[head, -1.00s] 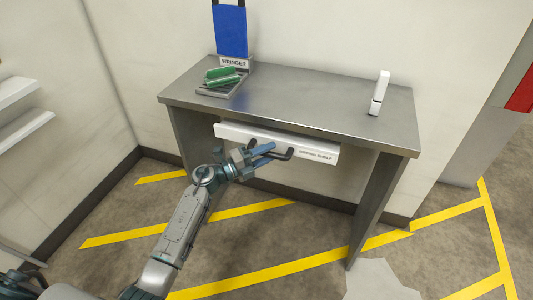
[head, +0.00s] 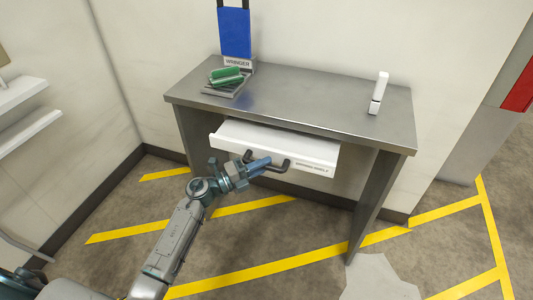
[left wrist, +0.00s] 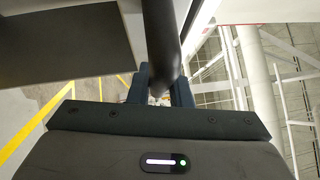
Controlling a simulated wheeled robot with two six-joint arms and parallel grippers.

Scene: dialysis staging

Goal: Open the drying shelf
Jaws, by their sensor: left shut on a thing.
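The white drying shelf (head: 280,141) is a drawer under the grey metal table, with its label on the front right. It sticks out from under the table top, partly pulled out. Its dark bar handle (head: 279,167) is on the front face. My left gripper (head: 259,166) is shut on the handle at its left part. In the left wrist view the dark handle bar (left wrist: 163,40) runs down between the fingers of my left gripper (left wrist: 160,88). My right gripper does not show.
The grey table (head: 320,112) carries the wringer (head: 237,62) with green rolls (head: 226,76) at the back left, and a white upright device (head: 379,93) at the right. White wall shelves (head: 25,110) are at the far left.

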